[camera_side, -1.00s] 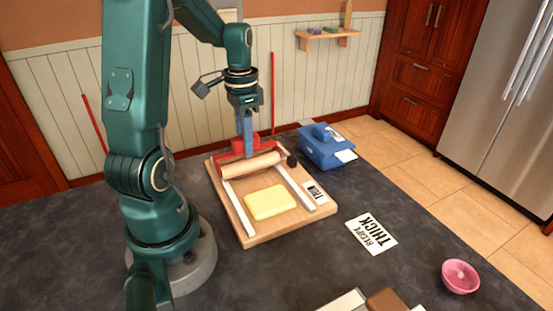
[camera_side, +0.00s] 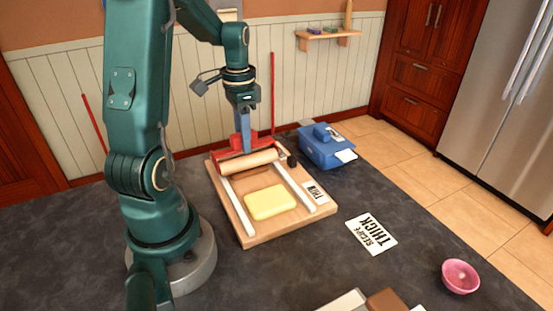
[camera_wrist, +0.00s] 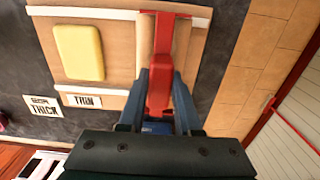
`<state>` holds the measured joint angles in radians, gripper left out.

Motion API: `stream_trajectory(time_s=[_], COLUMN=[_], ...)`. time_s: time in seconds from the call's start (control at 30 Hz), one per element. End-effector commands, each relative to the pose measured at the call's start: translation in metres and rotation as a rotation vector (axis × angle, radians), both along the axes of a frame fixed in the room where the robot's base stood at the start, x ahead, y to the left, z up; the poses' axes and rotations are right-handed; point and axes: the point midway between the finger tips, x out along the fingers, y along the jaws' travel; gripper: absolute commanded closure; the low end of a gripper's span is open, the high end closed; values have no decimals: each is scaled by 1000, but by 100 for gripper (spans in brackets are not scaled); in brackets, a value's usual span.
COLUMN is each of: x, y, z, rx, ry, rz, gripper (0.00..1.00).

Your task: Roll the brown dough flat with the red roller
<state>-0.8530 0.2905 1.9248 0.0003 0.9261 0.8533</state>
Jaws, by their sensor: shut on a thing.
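My gripper (camera_side: 243,128) is shut on the red handle (camera_wrist: 161,62) of the roller. The tan roller barrel (camera_side: 248,162) lies level across the far end of the wooden board, over the two white rails; I cannot tell if it touches them. A pale yellow slab (camera_side: 270,202) lies flat on the board between the rails, nearer the side camera than the roller. The slab also shows in the wrist view (camera_wrist: 79,52). A brown block (camera_side: 387,300), possibly the brown dough, is cut off at the side view's bottom edge, well away from the board.
The wooden board (camera_side: 248,232) carries a THIN label (camera_side: 316,191). A THICK recipe card (camera_side: 371,234) lies on the dark counter. A blue box (camera_side: 327,147) stands behind the board's right corner. A pink bowl (camera_side: 460,276) is at right. A pale bar (camera_side: 345,301) lies beside the brown block.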

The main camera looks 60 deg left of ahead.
Motion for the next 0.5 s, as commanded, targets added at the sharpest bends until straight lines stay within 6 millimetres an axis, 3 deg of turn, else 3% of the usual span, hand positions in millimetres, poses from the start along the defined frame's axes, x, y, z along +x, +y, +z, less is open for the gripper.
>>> stream_trajectory(time_s=[0.5], x=[0], y=[8], z=[0], rx=[0], ry=[-1], rz=[1], gripper=[100])
